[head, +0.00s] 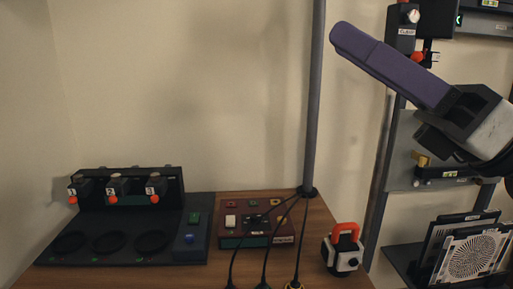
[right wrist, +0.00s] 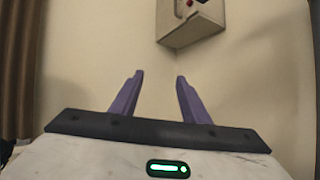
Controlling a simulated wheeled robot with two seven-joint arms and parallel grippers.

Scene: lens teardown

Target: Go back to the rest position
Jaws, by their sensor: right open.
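My right gripper (head: 390,65) is raised at the upper right of the head view, pointing up and to the left, well above the table. Its two purple fingers overlap from that side. In the right wrist view the right gripper (right wrist: 158,95) is open, with an empty gap between the fingers and bare wall beyond. My left gripper does not show in either view.
A wooden table (head: 335,282) holds a black station (head: 120,250) with three numbered units, a red control box (head: 258,222), and a white-and-black device with an orange handle (head: 342,250). A grey pole (head: 315,100) rises behind them. A rack (head: 398,155) stands at right.

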